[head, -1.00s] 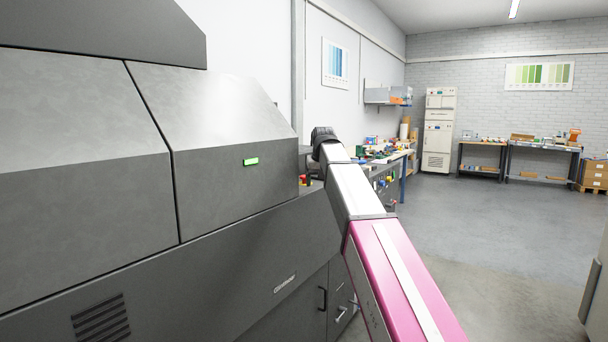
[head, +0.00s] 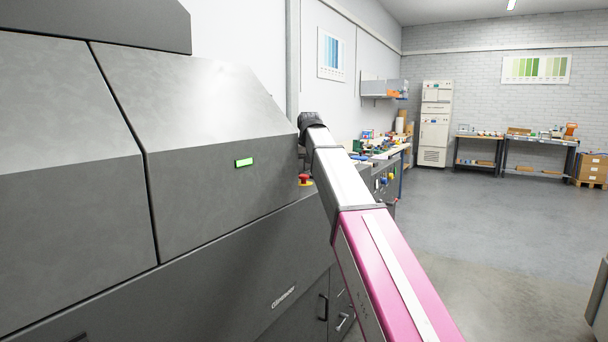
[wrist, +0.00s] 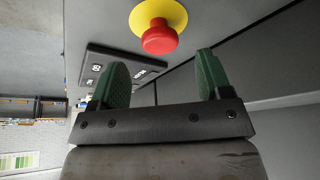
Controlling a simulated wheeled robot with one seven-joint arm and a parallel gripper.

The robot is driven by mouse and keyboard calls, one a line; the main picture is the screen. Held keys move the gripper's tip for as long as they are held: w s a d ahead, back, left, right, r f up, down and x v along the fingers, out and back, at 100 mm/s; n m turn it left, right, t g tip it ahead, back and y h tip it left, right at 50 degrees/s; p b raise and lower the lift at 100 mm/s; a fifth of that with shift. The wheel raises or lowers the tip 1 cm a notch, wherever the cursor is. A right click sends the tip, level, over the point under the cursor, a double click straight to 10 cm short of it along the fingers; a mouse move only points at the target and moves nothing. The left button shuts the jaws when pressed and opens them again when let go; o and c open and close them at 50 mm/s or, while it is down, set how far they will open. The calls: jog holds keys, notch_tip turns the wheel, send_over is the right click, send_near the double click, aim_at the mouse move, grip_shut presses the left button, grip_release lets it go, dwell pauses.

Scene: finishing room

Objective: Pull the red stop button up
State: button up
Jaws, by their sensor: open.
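The red stop button (wrist: 159,38) shows in the wrist view with its yellow round base (wrist: 180,14), on the grey machine surface. In the head view the red button (head: 304,177) sits on a ledge at the right end of the machine, left of my arm. My gripper (wrist: 158,72) has two green fingers spread wide apart with nothing between them. In the wrist view the button lies beyond the fingertips, roughly in line with the gap and apart from both fingers. In the head view my gripper's fingers are hidden behind my arm.
The large grey machine (head: 215,140) with a green light (head: 243,162) fills the left. A cluttered workbench (head: 380,150) stands behind my arm. The floor (head: 480,220) on the right is clear.

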jog(key=shift+x, duration=2)
jog(key=c, duration=1.3)
jog(key=shift+r, duration=0.75)
jog(key=o, duration=1.3)
jog(key=a+v, duration=0.1)
jog(key=v, duration=0.9)
jog(key=shift+s+d+r, duration=0.2)
jog(key=shift+d+r, duration=0.2)
jog(key=shift+d, duration=0.1)
